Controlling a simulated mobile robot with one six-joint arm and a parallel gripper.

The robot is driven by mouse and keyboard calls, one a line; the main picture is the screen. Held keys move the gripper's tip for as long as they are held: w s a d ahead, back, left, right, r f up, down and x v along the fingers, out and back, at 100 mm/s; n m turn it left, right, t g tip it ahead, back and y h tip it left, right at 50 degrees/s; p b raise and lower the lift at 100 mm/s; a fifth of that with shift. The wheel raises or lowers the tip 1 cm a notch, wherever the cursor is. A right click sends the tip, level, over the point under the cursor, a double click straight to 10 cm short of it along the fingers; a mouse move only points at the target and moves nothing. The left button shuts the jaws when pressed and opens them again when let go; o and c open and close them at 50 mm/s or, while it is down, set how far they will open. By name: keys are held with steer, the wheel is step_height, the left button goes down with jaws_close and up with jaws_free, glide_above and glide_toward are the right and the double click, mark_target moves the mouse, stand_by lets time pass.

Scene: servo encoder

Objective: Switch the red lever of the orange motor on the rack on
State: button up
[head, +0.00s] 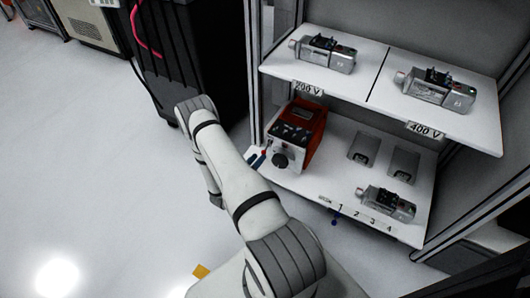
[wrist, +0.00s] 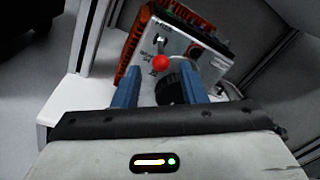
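The orange motor (head: 306,132) stands at the left end of the lower rack shelf, with a light front panel bearing a black knob (head: 280,161). In the wrist view the motor's orange ribbed body (wrist: 130,92) and panel (wrist: 205,40) appear tilted.
The upper shelf (head: 370,75) holds two grey units (head: 323,53) (head: 434,90) above labels 200 V and 400 V. The lower shelf has two recessed slots (head: 366,147) and another grey unit (head: 387,203) at right. Rack posts flank the shelves. A dark cabinet (head: 190,50) stands left.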

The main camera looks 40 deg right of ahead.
mark_target(265, 150)
steer(key=shift+b+x, duration=0.7)
steer(key=shift+x, duration=2.35)
steer(key=shift+c, duration=0.2)
jaws_close()
steer(key=b, duration=0.1)
steer(key=f+h+b, duration=0.1)
steer(key=b, duration=0.1)
steer(key=shift+d+f+h, duration=0.15)
steer(key=shift+f+h, duration=0.15)
steer(key=h+b, duration=0.1)
steer(key=b, duration=0.1)
steer(key=shift+d+f+t+b, duration=0.1)
steer(key=shift+f+t+b, duration=0.05)
steer(key=shift+t+b, duration=0.2)
steer(key=shift+m+h+b, duration=0.3)
steer(key=shift+h+b, duration=0.1)
steer(key=shift+h, duration=0.3)
steer(key=shift+r, duration=0.2)
steer(key=shift+o, duration=0.2)
jaws_free()
steer(key=shift+t, duration=0.25)
